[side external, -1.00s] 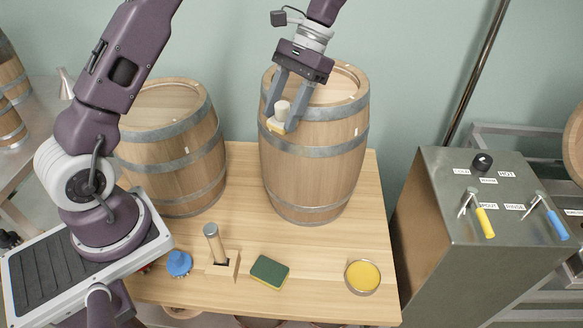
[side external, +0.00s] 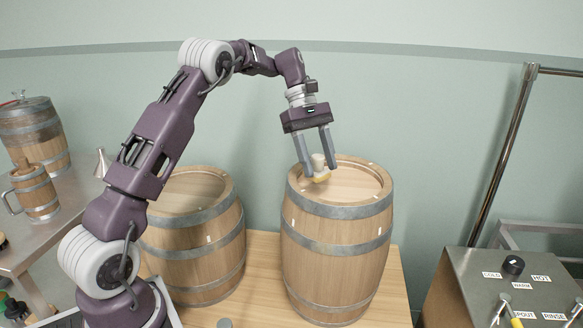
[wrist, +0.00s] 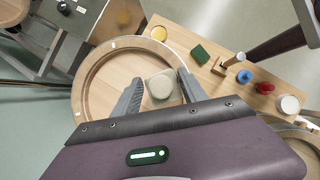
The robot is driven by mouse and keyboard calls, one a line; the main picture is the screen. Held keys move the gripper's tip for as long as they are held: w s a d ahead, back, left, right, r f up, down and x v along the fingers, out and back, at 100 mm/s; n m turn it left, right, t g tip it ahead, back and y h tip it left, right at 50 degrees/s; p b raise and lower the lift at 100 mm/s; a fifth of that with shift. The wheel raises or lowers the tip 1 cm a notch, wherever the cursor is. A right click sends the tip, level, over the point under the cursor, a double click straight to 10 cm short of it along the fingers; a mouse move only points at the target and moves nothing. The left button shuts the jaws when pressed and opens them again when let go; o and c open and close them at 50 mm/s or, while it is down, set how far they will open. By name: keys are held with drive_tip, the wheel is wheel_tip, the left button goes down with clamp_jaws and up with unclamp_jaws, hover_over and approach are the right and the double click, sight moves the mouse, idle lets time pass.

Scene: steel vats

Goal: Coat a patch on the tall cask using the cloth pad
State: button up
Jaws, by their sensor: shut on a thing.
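My gripper (side external: 318,165) is shut on the cloth pad (side external: 321,176), which has a pale knob on top and a yellowish underside. The pad also shows between the two fingers in the wrist view (wrist: 160,87). The right-hand cask (side external: 336,245) stands upright on the table, wooden with grey metal hoops; it appears to be the tall one. The pad is over the left part of its round top, just inside the rim in the side view. I cannot tell whether it touches the wood. No coated patch can be made out.
A second cask (side external: 195,245) stands close on the left. A steel cabinet (side external: 500,285) with knobs is at right. The wrist view shows a yellow-filled dish (wrist: 158,33), a green sponge (wrist: 200,54), a wooden holder (wrist: 221,66), and blue (wrist: 244,76) and red (wrist: 264,88) items on the table.

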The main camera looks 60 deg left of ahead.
drive_tip(key=w+d+r+n+t+y, duration=0.2)
drive_tip(key=w+n+t, duration=0.3)
drive_tip(key=w+n, duration=0.65)
drive_tip(key=shift+m, duration=0.75)
drive_tip(key=shift+w+f, duration=0.25)
drive_tip(key=shift+f, duration=0.65)
drive_tip(key=shift+w+f, duration=0.25)
drive_tip(key=shift+f, duration=0.6)
drive_tip(key=shift+w+f, duration=0.25)
drive_tip(key=shift+f, duration=0.65)
drive_tip(key=shift+f, duration=0.95)
